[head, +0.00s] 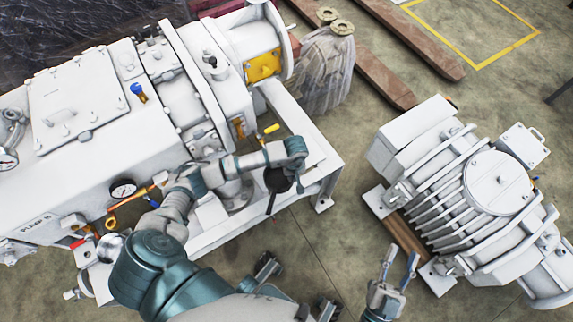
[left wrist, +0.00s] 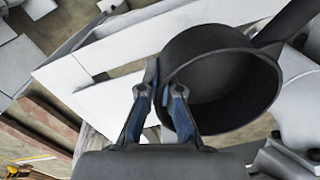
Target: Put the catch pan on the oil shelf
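The catch pan (head: 277,181) is a small black round pan with a long straight handle. In the left wrist view the pan (left wrist: 222,82) is large, and its handle points to the upper right. My left gripper (left wrist: 160,80) is closed on the pan's wall near the rim, one finger on each side. In the head view my left gripper (head: 287,171) is mostly hidden by its own arm. The pan is over or beside the white frame ledge (head: 310,148), perhaps the oil shelf; contact cannot be told. My right gripper (head: 398,268) is open and empty over the floor.
The large white vacuum pump (head: 100,100) with gauges fills the left. A second white finned machine (head: 470,205) stands at right on a wooden block. A wrapped item (head: 325,70) and brown beams (head: 410,35) lie behind. Floor between the machines is clear.

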